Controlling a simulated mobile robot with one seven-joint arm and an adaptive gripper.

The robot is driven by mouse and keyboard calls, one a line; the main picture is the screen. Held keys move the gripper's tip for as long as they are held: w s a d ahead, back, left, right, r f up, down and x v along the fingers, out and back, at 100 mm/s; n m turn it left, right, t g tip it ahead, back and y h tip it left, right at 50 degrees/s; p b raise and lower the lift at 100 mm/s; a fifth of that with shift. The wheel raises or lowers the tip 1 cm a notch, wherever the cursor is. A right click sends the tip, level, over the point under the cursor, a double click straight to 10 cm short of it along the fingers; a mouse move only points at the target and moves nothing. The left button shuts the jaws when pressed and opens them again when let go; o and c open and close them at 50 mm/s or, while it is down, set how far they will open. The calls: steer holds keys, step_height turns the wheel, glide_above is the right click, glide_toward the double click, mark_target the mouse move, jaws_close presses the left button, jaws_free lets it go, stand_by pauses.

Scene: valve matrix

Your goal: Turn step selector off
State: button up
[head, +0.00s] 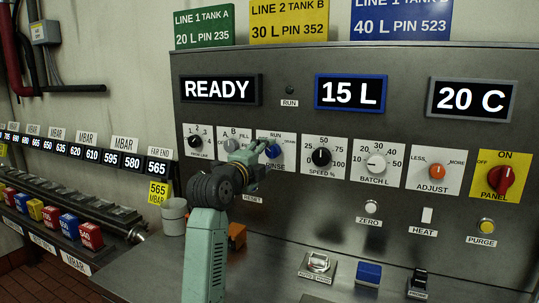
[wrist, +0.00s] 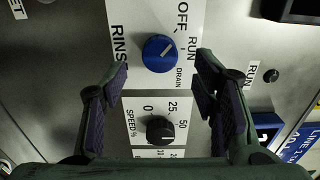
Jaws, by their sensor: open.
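A blue knob (wrist: 160,53) with a white line sits on a white plate (wrist: 138,20) marked OFF, RUN, DRAIN and RINSE. No plate visibly reads "step". In the wrist view the line slants up and right, between OFF and RUN. The knob also shows in the head view (head: 272,151), where my gripper covers part of its plate. My gripper (wrist: 162,78) is open and empty. Its fingers lie left and right of the blue knob in the wrist view, with the knob just beyond the tips. I cannot tell whether they touch the panel.
The black speed knob (head: 321,157) is beside the blue one, with the batch knob (head: 376,163) further right. Small switches stand on the ledge below.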

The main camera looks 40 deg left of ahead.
steer(key=v, duration=0.8)
